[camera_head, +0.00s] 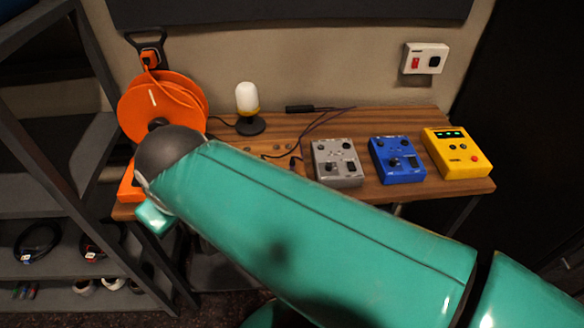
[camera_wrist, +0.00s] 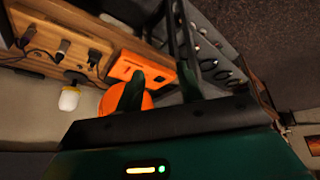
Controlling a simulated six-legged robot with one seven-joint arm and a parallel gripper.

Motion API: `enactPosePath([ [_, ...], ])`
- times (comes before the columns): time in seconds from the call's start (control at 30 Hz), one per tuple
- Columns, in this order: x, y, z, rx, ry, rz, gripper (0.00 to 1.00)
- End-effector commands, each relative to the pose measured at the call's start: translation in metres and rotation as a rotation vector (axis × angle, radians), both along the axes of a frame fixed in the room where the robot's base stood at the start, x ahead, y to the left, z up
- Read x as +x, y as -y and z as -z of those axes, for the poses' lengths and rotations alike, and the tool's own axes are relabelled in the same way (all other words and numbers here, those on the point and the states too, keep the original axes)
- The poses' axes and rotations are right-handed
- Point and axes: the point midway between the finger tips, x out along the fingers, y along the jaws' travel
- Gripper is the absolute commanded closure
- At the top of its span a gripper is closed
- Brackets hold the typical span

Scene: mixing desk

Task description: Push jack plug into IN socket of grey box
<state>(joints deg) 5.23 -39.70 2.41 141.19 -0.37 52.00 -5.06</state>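The grey box (camera_head: 336,170) lies on the wooden desk (camera_head: 385,122), left of a blue box, with knobs on top. A small dark plug-like end (camera_head: 295,160) with a thin cable lies just left of it; I cannot tell for sure that it is the jack plug. The IN socket is too small to make out. My gripper (camera_wrist: 160,85) shows in the wrist view with its two dark green fingers apart and nothing between them.
The blue box (camera_head: 397,160) and yellow box (camera_head: 456,153) stand to the right. An orange reel (camera_head: 133,103), a lamp (camera_head: 247,98) and the orange box (camera_wrist: 128,66) are at the left. A shelf rack (camera_head: 60,184) stands left of the desk.

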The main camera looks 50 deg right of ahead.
Motion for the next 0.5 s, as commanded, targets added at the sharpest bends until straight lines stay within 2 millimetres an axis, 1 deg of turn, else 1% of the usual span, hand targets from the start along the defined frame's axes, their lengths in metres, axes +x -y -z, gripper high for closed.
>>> enactPosePath([
  [0.27, 0.041, 0.069, 0.008, -0.188, -0.182, -0.100, 0.63],
  [0.37, 0.053, 0.098, 0.015, -0.223, -0.255, -0.159, 0.63],
  [0.4, 0.057, 0.111, 0.018, -0.231, -0.284, -0.184, 0.63],
  [0.47, 0.062, 0.130, 0.024, -0.237, -0.325, -0.224, 0.63],
  [0.5, 0.064, 0.144, 0.028, -0.239, -0.352, -0.251, 0.63],
])
